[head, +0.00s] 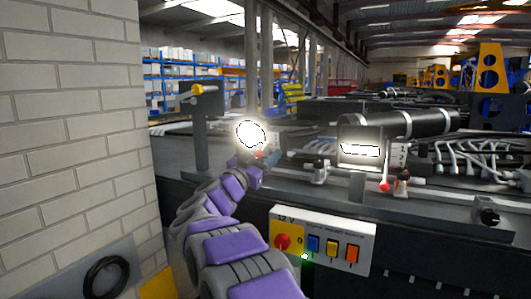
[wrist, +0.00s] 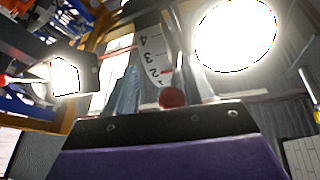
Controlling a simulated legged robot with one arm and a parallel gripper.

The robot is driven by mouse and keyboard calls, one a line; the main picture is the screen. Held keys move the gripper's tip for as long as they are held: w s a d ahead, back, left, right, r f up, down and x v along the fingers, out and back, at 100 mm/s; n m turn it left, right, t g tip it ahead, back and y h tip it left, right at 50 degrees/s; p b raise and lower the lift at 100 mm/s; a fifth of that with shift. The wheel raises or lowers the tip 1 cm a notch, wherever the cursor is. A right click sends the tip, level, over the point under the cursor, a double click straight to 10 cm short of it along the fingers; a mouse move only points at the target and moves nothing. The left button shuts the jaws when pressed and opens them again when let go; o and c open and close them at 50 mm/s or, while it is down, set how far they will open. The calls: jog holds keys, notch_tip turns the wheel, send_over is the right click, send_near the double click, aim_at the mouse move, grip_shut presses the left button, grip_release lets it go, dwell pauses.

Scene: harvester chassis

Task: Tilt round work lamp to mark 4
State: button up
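The round work lamp (head: 251,134) glows white in the head view, just above the end of my purple arm; it is also large and bright at the upper right of the wrist view (wrist: 235,35). A red ball knob (wrist: 172,97) sits below the plate, just beyond the dark edge of my gripper. My gripper (head: 259,160) is at the knob below the lamp. Its fingertips are not clear, and I cannot tell whether they touch the knob.
A lit rectangular lamp (head: 360,151) with its own scale plate (head: 398,155) and red knob (head: 385,187) stands to the right. A 12 V switch box (head: 322,240) is on the chassis front. A brick wall (head: 70,120) closes off the left.

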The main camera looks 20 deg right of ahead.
jog(key=a, duration=0.3)
jog(key=shift+r, duration=0.2)
jog(key=shift+a, duration=0.3)
jog(key=shift+c, duration=0.7)
jog(key=shift+a, duration=0.1)
jog(key=shift+c, duration=0.6)
jog(key=shift+s+d+r, duration=0.1)
jog(key=shift+s+d, duration=0.2)
jog(key=shift+d, duration=0.35)
jog(key=c, duration=0.3)
jog(key=shift+w+d, duration=0.15)
jog(key=shift+d, duration=0.15)
jog(key=shift+c, duration=0.8)
jog(key=shift+w, duration=0.15)
grip_shut()
jog(key=shift+f, duration=0.2)
